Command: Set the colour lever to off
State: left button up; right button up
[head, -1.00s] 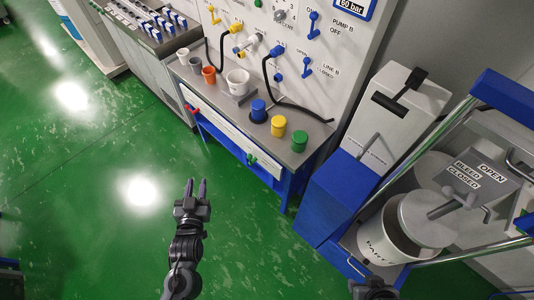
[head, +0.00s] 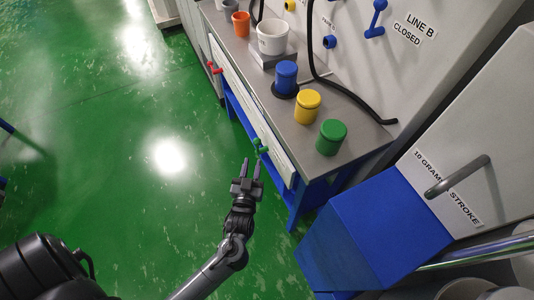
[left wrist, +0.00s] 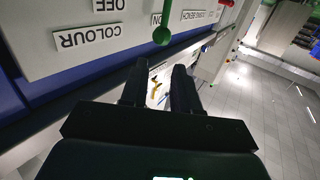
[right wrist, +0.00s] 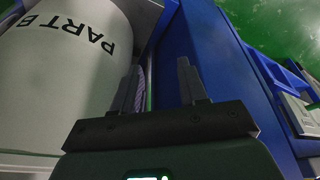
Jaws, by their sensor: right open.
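The colour lever is a green handle (head: 260,147) on the front panel below the bench top, near its right end. In the left wrist view, the green lever knob (left wrist: 162,35) shows upside down beside the ON label (left wrist: 157,19). The COLOUR label (left wrist: 86,39) and OFF label (left wrist: 108,5) are further left there. My left gripper (head: 251,166) is open and empty, with its fingertips just below the lever in the head view. The knob appears beyond the fingertips, not between them. My right gripper (right wrist: 157,80) is open and empty, facing a blue cabinet side.
Blue (head: 286,76), yellow (head: 307,105) and green (head: 331,137) lidded pots stand on the bench (head: 262,82) above. A red lever (head: 215,68) is further left on the panel. A blue box (head: 375,230) stands to the right. A PART B drum (right wrist: 70,60) is beside my right gripper.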

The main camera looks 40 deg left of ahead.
pick_arm(q)
jog(key=b, duration=0.3)
send_near(257, 148)
jog(key=b+x, duration=0.4)
jog(key=x, duration=0.4)
jog(key=shift+w+a, duration=0.2)
jog(key=shift+w, duration=0.2)
jog(key=shift+b+x, duration=0.35)
jog(key=shift+x, duration=0.5)
pick_arm(e)
notch_tip(257, 148, down, 10)
jog(key=shift+s+a+r, duration=0.15)
jog(key=shift+s, duration=0.25)
pick_arm(q)
jog(key=shift+c, duration=0.2)
grip_shut()
